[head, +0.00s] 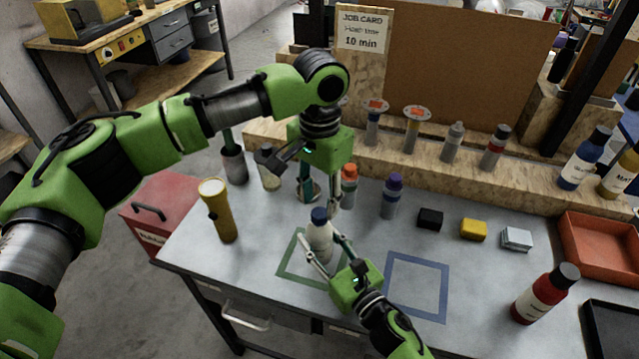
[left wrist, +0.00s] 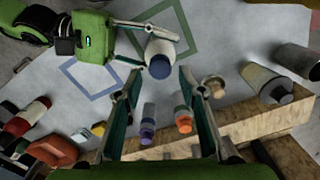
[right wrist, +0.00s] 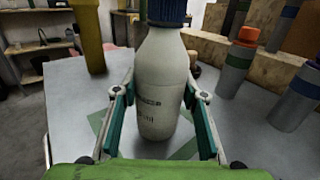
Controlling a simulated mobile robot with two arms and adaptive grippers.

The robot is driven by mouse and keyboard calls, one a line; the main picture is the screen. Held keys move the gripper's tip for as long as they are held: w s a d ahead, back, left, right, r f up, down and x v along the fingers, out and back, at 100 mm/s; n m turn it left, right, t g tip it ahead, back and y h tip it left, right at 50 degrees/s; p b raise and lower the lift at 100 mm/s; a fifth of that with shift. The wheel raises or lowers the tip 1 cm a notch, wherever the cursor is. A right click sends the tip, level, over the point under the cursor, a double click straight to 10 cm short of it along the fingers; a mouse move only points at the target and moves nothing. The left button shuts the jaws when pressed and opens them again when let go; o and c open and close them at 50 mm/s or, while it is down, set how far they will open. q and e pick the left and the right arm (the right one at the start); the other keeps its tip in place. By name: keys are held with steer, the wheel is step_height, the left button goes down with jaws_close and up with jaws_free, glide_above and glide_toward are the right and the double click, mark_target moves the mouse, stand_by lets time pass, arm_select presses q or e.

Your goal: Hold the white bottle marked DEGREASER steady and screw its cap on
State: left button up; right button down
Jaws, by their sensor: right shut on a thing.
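The white bottle (head: 320,246) stands upright inside a green square outline on the grey bench. Print shows on its side in the right wrist view (right wrist: 158,85), too small to read. A dark blue cap (head: 319,215) sits on its top; how tightly it is screwed cannot be seen. My right gripper (head: 317,238) is shut on the bottle's body, one finger on each side. My left gripper (head: 321,196) points down above the cap. In the left wrist view its fingers are spread and empty, with the blue cap (left wrist: 159,67) beyond the tips, between them.
Grey bottles with orange (head: 348,172) and purple (head: 395,180) caps stand close behind. A yellow torch (head: 219,215) stands at left. A blue square outline (head: 388,284) at right is empty. Small blocks, a red bottle (head: 540,296) and an orange tray (head: 567,240) lie further right.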

mark_target(319, 213)
arm_select(q)
steer(key=shift+f, duration=1.65)
jaws_close()
steer(key=shift+o, duration=0.7)
jaws_free()
